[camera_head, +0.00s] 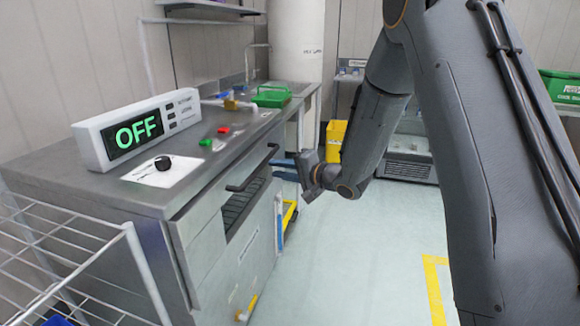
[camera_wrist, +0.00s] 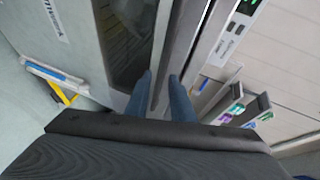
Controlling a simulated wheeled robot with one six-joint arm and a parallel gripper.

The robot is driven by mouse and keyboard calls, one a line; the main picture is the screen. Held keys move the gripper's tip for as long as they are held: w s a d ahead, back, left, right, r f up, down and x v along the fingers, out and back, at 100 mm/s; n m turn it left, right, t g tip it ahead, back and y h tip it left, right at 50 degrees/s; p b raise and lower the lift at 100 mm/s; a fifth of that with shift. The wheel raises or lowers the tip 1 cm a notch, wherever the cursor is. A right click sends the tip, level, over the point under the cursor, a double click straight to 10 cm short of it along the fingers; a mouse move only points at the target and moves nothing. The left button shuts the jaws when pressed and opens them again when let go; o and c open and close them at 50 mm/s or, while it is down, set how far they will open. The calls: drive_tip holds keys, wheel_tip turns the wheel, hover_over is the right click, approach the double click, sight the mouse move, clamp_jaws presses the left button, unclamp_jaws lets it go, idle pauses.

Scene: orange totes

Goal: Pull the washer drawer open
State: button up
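The washer drawer is a grey metal front in the counter's side, with a dark slatted opening (camera_head: 240,205) and a black bar handle (camera_head: 250,174) along its top. The drawer looks nearly flush with the counter. My gripper (camera_head: 275,168) is at the handle's far end, its blue fingers pointing at the drawer front. In the wrist view my gripper (camera_wrist: 160,77) has its two fingers apart, with a long grey bar or edge (camera_wrist: 182,45) running down between them. I cannot tell whether the fingers touch it. The dark opening (camera_wrist: 128,40) lies left of the fingers.
A white wire rack (camera_head: 75,260) stands at front left. The floor (camera_head: 345,250) right of the counter is clear.

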sight(262, 163)
drive_tip(key=shift+y, duration=0.5)
drive_tip(key=x, duration=0.7)
drive_tip(key=shift+w+a, duration=0.15)
drive_tip(key=shift+w, duration=0.25)
drive_tip(key=shift+c, duration=0.2)
clamp_jaws()
